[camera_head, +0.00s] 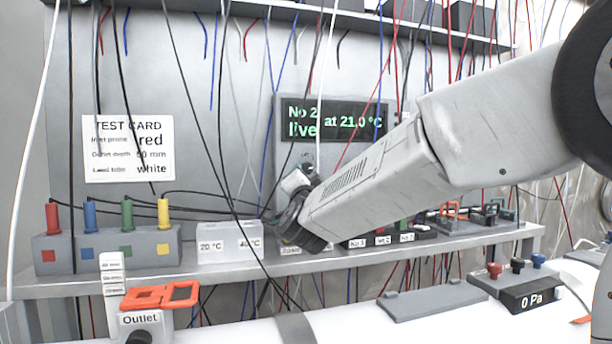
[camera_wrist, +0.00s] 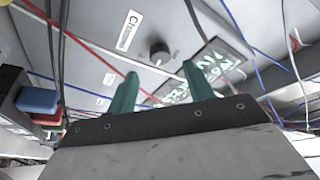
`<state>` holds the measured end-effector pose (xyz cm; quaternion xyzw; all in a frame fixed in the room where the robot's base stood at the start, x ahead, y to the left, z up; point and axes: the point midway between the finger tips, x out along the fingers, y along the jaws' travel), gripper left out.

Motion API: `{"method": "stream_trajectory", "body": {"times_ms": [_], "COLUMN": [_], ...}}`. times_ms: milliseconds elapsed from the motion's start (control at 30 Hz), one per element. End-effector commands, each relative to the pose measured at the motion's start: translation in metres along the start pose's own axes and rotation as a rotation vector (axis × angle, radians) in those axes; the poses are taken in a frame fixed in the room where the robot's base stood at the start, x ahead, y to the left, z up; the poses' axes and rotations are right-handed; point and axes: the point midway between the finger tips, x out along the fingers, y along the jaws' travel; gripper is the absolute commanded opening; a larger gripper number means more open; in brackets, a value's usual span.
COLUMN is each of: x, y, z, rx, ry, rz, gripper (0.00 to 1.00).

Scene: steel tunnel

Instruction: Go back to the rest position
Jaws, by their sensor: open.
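My arm reaches in from the right in the head view, and its wrist end (camera_head: 299,205) is in front of the display box, above the shelf. In the wrist view my gripper (camera_wrist: 160,88) shows two green fingers set apart, with nothing between them. Behind the fingers are a dark knob (camera_wrist: 160,52) and the green-lit display (camera_wrist: 214,72), which look close, but I cannot tell whether anything touches. In the head view the display (camera_head: 335,121) reads "No 2 live at 21.0 °C". The fingertips are mostly hidden there by my wrist.
A shelf (camera_head: 100,283) carries a block with red, blue, green and yellow plugs (camera_head: 107,249) and a box marked 20 °C and 40 °C (camera_head: 230,242). Many loose wires hang around my arm. An orange clip (camera_head: 160,296) and a 0 Pa gauge (camera_head: 532,295) are in front.

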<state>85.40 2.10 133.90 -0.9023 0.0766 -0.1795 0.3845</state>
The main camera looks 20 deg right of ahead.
Motion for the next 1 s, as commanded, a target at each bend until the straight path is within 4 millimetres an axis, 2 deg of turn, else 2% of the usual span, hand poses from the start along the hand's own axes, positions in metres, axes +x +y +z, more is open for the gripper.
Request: {"method": "stream_trajectory", "body": {"times_ms": [100, 200, 533, 667, 767, 833, 967, 1000], "x": [-0.015, -0.021, -0.023, -0.029, -0.045, -0.065, -0.118, -0.138], "y": [-0.001, 0.000, 0.000, 0.000, 0.002, 0.007, 0.029, 0.039], "z": [0.000, 0.000, 0.000, -0.002, -0.003, -0.002, 0.000, 0.000], "rx": [0.001, 0.001, 0.000, -0.025, -0.083, -0.148, -0.301, -0.351], "ry": [-0.002, -0.001, -0.003, -0.068, -0.202, -0.330, -0.588, -0.666], "rz": [0.000, 0.000, 0.000, -0.005, -0.014, -0.016, -0.004, 0.007], "gripper": [0.52, 0.52, 0.52, 0.52, 0.52, 0.52, 0.52, 0.52]}}
